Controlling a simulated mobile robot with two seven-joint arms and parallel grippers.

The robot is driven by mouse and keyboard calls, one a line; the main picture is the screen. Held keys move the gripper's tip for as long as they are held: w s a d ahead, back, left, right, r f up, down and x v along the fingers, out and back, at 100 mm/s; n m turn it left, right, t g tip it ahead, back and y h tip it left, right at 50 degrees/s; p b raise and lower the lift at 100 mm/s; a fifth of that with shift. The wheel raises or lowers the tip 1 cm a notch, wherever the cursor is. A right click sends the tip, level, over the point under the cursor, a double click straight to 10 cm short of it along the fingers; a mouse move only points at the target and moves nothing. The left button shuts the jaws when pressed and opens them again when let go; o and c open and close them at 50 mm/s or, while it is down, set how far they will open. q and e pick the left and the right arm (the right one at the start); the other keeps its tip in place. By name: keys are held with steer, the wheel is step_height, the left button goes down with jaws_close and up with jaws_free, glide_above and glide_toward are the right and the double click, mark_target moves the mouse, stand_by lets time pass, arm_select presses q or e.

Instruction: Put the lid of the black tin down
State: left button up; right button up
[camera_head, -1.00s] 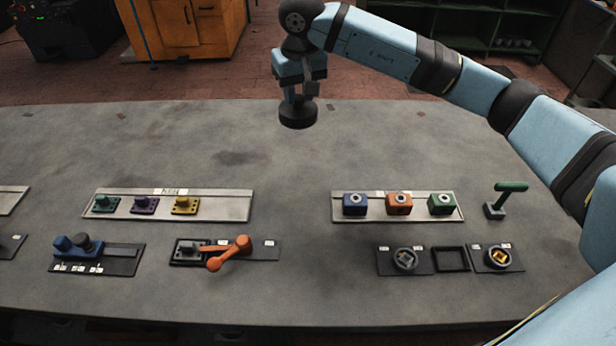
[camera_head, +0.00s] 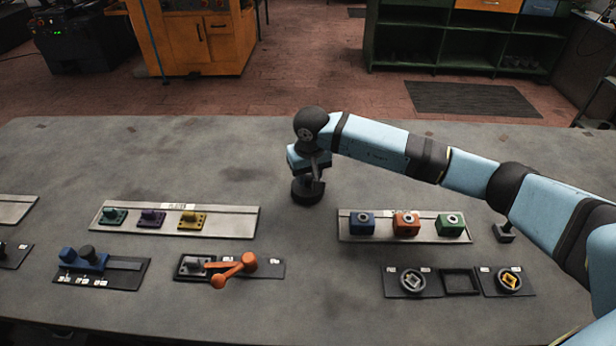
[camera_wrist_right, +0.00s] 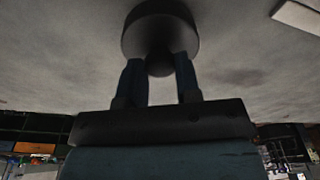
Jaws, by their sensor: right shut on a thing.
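The gripper points down and is shut on the lid's knob. In the right wrist view the lid (camera_wrist_right: 160,25) shows as a dark disc, with the two fingers of the gripper (camera_wrist_right: 160,75) on either side of its knob. The lid is at or just above the tabletop; I cannot tell whether it touches. I cannot make out the black tin. My left gripper is not in view.
The grey table (camera_head: 240,150) is clear around the lid. A tray with green, purple and yellow pieces (camera_head: 230,222) lies front left. A tray with blue, orange and green blocks (camera_head: 381,238) lies front right. An orange-handled device (camera_head: 235,270) stands nearer the front edge.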

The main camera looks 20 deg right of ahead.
steer(key=shift+f, duration=0.4)
steer(key=shift+o, duration=1.4)
steer(key=shift+f, duration=0.15)
steer(key=o, duration=0.5)
steer(key=shift+c, duration=0.2)
